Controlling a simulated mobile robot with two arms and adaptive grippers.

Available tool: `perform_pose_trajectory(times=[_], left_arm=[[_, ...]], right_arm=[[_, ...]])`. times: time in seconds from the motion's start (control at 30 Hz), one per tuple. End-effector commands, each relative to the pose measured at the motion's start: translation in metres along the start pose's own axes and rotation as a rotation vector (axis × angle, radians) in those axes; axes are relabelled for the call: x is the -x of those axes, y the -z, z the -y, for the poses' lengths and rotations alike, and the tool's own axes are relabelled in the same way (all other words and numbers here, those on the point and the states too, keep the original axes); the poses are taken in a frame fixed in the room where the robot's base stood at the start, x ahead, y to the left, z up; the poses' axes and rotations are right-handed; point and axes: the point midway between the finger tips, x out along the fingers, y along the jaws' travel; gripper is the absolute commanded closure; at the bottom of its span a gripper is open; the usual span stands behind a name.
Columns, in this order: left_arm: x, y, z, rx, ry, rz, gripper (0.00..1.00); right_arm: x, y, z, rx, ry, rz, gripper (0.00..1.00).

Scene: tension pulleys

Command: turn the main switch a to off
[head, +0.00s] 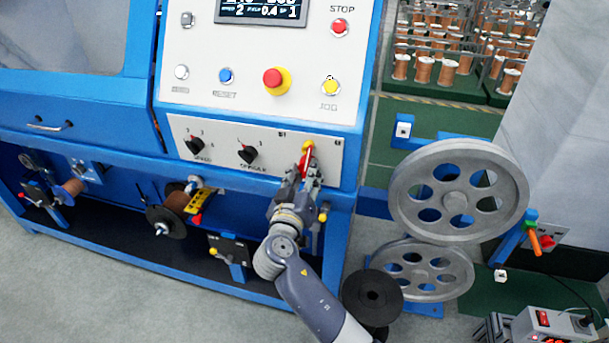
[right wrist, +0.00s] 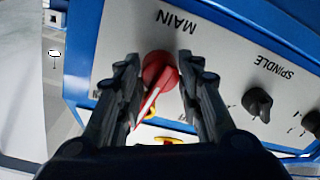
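The main switch is a red rotary knob (head: 307,157) with a yellow part at its top, at the right end of the lower control panel (head: 330,165). The right wrist view shows the red knob (right wrist: 158,73) below an upside-down MAIN label, its white-lined handle slanting down and left. My right gripper (head: 304,168) is at the knob, with its fingers apart on either side of it. In the right wrist view my right gripper (right wrist: 160,62) straddles the knob; firm contact cannot be told. The position lettering is partly hidden by the fingers. My left gripper is not in view.
A black spindle knob (head: 247,154) and another black knob (head: 195,146) sit left on the same panel. Large grey pulleys (head: 405,200) stand to the right. Spools are below the panel.

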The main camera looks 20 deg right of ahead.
Motion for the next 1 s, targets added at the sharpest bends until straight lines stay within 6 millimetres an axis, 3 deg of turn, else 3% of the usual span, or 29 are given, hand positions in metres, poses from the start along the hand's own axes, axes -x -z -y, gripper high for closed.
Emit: perform_pose_trajectory(times=[0.03, 0.07, 0.47, 0.57, 1.0], left_arm=[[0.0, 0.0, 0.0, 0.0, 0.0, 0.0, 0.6], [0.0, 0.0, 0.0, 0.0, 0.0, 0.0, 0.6], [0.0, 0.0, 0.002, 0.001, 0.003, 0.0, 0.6], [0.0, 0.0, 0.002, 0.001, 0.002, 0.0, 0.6], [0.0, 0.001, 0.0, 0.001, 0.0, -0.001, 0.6]], right_arm=[[-0.001, 0.002, -0.001, -0.002, -0.002, -0.003, 0.53], [-0.001, 0.002, -0.001, -0.001, -0.002, -0.003, 0.46], [0.004, 0.0, 0.0, -0.001, 0.001, -0.001, 0.46], [0.015, 0.0, 0.001, -0.002, 0.004, 0.0, 0.46], [0.101, 0.0, 0.0, -0.002, 0.002, 0.0, 0.46]])
